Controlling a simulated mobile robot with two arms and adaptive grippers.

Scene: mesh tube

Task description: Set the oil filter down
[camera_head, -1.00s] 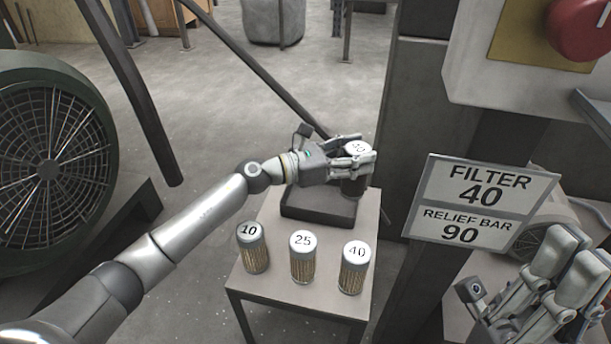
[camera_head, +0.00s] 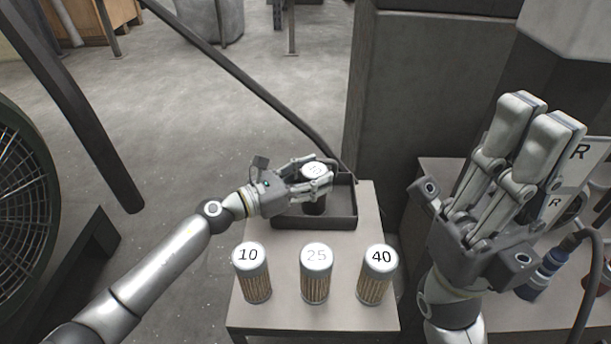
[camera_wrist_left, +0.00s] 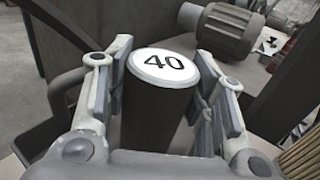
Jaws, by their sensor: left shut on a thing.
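My left gripper (camera_head: 322,178) is shut on a dark oil filter (camera_head: 314,203) with a white lid. In the left wrist view the filter (camera_wrist_left: 160,110) stands between both fingers and its lid reads 40. In the head view it is upright over the dark tray (camera_head: 350,205) on the small table; its lower end is partly hidden and I cannot tell if it touches the tray floor. My right gripper (camera_head: 535,115) is raised at the right, its fingers pointing up, with nothing seen in it.
Three mesh filters marked 10 (camera_head: 252,275), 25 (camera_head: 316,275) and 40 (camera_head: 376,275) stand along the table's front (camera_head: 300,322). A green fan (camera_head: 25,190) is at the left. A second table (camera_head: 500,320) with a blue fitting (camera_head: 540,275) is at the right.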

